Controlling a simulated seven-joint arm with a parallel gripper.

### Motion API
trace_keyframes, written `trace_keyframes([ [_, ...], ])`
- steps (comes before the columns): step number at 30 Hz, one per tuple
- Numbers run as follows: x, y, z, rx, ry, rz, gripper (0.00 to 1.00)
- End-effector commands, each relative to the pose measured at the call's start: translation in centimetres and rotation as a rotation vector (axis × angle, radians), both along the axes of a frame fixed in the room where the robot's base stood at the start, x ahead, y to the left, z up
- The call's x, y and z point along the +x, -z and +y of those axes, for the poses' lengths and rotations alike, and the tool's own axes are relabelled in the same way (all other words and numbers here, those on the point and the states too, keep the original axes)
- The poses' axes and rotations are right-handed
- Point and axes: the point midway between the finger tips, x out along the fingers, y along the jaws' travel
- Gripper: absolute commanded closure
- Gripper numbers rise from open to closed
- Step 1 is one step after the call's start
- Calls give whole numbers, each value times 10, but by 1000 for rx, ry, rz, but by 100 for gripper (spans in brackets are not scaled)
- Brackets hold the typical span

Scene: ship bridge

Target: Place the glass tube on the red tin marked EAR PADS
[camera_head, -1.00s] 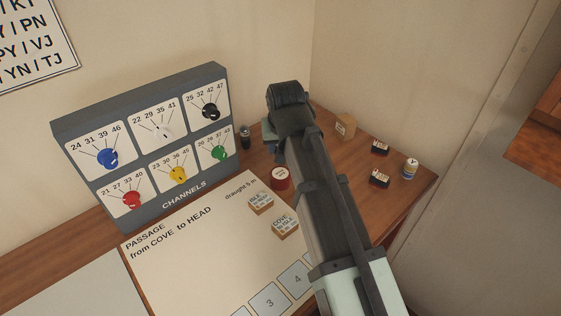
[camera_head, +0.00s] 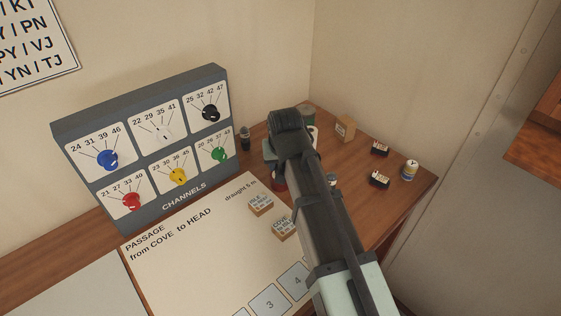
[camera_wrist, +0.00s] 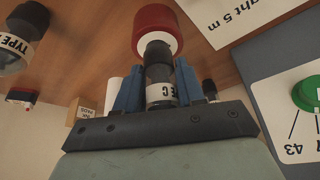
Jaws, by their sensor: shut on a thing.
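My gripper (camera_wrist: 157,92) has its blue fingers shut on the glass tube (camera_wrist: 160,72), a dark tube with a pale label ending in C. In the wrist view, the tube's dark end is close to the white top of the red tin (camera_wrist: 158,16). I cannot tell whether they touch. In the head view, the red tin (camera_head: 279,184) is mostly behind my wrist, with only a red part of its side showing. No marking on the tin is legible. The fingers and the held tube are hidden in the head view.
A second tube labelled TYPE (camera_wrist: 14,52) stands nearby. A cardboard box (camera_head: 345,128), small dark boxes (camera_head: 379,149) and a labelled bottle (camera_head: 410,169) stand to the right. A dark bottle (camera_head: 245,138) stands beside the channel panel (camera_head: 140,150). Two wooden blocks (camera_head: 260,204) lie on the chart.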

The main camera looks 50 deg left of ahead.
Motion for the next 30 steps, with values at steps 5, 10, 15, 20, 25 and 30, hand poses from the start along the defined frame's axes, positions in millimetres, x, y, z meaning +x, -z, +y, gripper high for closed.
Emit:
trace_keyframes([
  [5, 0, 0, 0, 0, 0, 0, 47],
  [10, 0, 0, 0, 0, 0, 0, 36],
  [15, 0, 0, 0, 0, 0, 0, 36],
  [20, -1, -7, -1, 2, 0, -1, 36],
  [25, -5, -26, -8, 2, 0, -2, 36],
  [30, -11, -51, -16, 3, 0, -2, 36],
])
